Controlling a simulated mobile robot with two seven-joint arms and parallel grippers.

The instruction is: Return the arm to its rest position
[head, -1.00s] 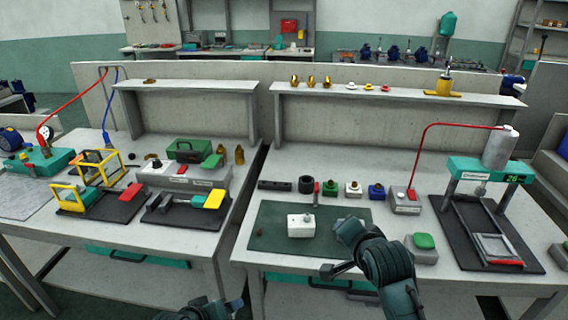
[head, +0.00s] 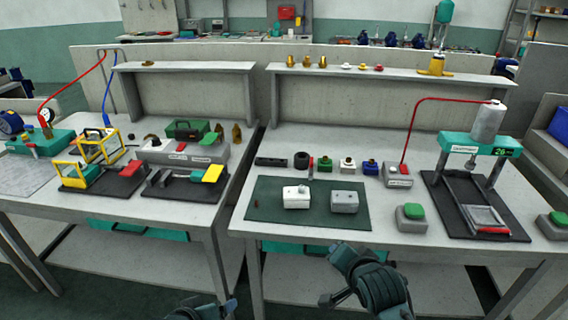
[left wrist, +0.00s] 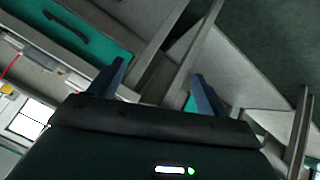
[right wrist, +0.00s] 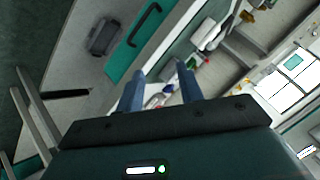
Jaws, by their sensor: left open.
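My right gripper (head: 332,278) hangs low in front of the right bench, clear of its front edge. In the right wrist view its two fingers (right wrist: 160,85) stand apart with nothing between them. My left gripper (head: 228,306) is at the bottom edge of the head view, low in front of the gap between the benches and mostly cut off. In the left wrist view its fingers (left wrist: 158,90) are wide apart and empty. Neither gripper touches anything.
On the right bench a green mat (head: 270,226) holds a white block (head: 296,198) and a grey block (head: 344,202). A green-button box (head: 411,217) and a press (head: 480,147) stand to the right. Bench front edges and teal drawers (head: 300,247) are near my grippers.

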